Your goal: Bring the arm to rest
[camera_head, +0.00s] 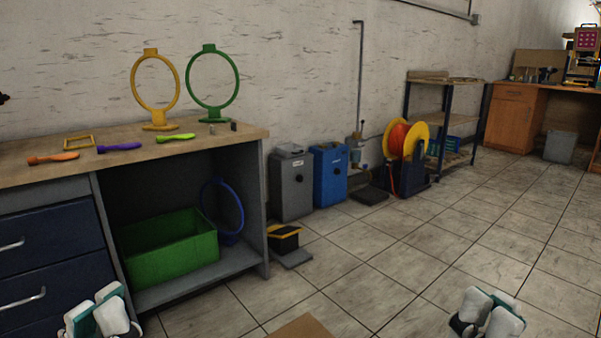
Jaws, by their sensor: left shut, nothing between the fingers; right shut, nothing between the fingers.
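My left gripper (109,306) is at the bottom left of the head view, in front of the workbench drawers. It is shut with nothing in it. My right gripper (492,309) is at the bottom right, over the tiled floor. It is shut and empty as well. Both grippers show only in part at the lower edge, and neither touches anything I can see.
Grey (291,186) and blue (329,176) bins stand along the wall. The floor at right is clear.

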